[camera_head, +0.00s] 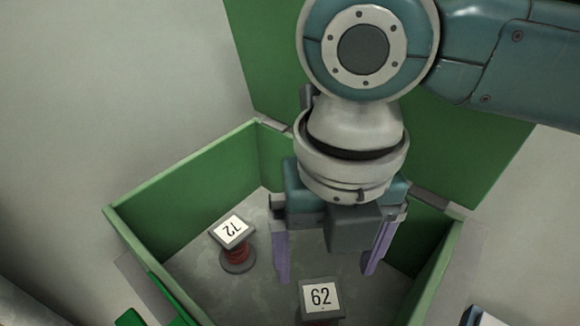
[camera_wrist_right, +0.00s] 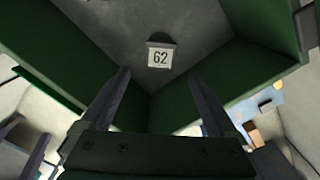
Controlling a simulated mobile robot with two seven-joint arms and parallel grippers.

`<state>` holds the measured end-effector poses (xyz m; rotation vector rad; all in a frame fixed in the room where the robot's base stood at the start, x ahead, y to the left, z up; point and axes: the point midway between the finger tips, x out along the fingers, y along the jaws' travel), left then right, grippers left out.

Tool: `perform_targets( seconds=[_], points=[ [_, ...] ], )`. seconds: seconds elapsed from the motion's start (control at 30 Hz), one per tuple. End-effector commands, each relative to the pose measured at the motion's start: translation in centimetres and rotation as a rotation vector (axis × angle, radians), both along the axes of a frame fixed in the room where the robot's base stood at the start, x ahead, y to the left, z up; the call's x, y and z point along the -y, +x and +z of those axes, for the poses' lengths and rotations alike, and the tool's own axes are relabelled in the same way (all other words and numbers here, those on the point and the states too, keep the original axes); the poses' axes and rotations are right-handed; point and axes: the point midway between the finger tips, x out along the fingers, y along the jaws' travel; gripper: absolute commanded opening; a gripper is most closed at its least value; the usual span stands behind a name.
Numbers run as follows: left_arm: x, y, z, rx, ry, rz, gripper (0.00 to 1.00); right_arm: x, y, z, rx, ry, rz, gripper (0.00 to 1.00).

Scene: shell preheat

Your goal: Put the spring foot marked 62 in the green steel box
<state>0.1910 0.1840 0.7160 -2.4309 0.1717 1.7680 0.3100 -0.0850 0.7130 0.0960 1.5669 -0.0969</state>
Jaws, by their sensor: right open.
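The spring foot marked 62 (camera_head: 321,297) stands on the grey floor inside the green steel box (camera_head: 190,178), near the bottom edge of the head view. Its square top and white label face up, and its lower part is mostly cut off. It also shows in the right wrist view (camera_wrist_right: 161,56), on bare floor near green walls. My right gripper (camera_head: 325,272) is over the box, pointing down, with its purple fingers wide apart and nothing between them. In the head view it appears just behind the foot and apart from it. My left gripper is not clearly seen.
A second spring foot marked 72 (camera_head: 234,232), with a red coil, stands in the box left of my right gripper. The box's green lid (camera_head: 465,150) stands open at the back. Bare floor lies between the two feet. A partly cut-off blue-white object (camera_head: 487,317) is at lower right.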

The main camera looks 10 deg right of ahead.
Motion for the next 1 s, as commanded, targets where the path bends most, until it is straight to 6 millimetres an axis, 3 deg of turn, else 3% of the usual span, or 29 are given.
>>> perform_targets(
  seconds=[0.03,0.1,0.27,1.0],
  points=[
    [0.0,0.0,0.8,0.000,0.000,-0.001,1.00,0.0,0.0,1.4,0.001,0.000,0.002,0.94],
    [0.0,0.0,1.1,0.000,0.000,0.000,1.00,0.0,0.1,2.5,0.002,0.001,0.001,0.94],
    [0.0,0.0,1.5,0.000,0.000,0.000,1.00,0.0,0.0,3.7,0.000,0.001,0.000,0.94],
    [0.3,0.0,1.5,-0.001,-0.011,0.007,1.00,0.0,0.0,3.8,-0.001,0.000,0.000,0.94]
  ],
)
